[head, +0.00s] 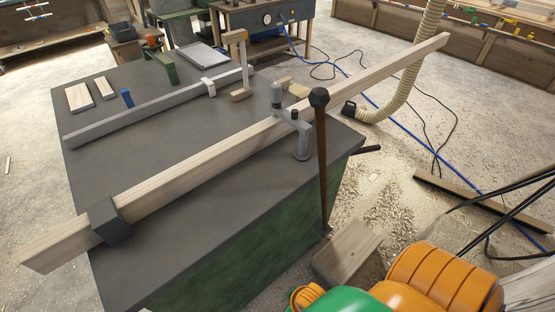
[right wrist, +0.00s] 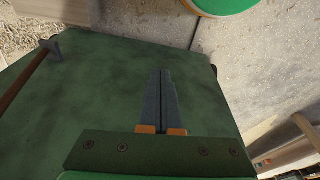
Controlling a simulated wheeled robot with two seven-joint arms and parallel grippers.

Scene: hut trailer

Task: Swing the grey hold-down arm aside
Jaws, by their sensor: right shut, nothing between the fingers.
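The grey hold-down arm (head: 290,118) stands on a grey post near the right end of the dark-topped bench (head: 210,195). It reaches over a long pale wooden beam (head: 185,177), and its grey cylindrical head is at the beam. In the right wrist view my right gripper (right wrist: 160,75) is shut and empty, in front of the bench's green side (right wrist: 90,90). The hold-down arm is not in that view. My right gripper does not show in the head view, and my left gripper is in neither view.
A brown upright bar (head: 321,165) with a dark knob stands in front of the hold-down post. A dark block (head: 109,222) sits over the beam's near end. The beam overhangs the bench at both ends. A wooden block (head: 348,250) lies on the floor by the bench.

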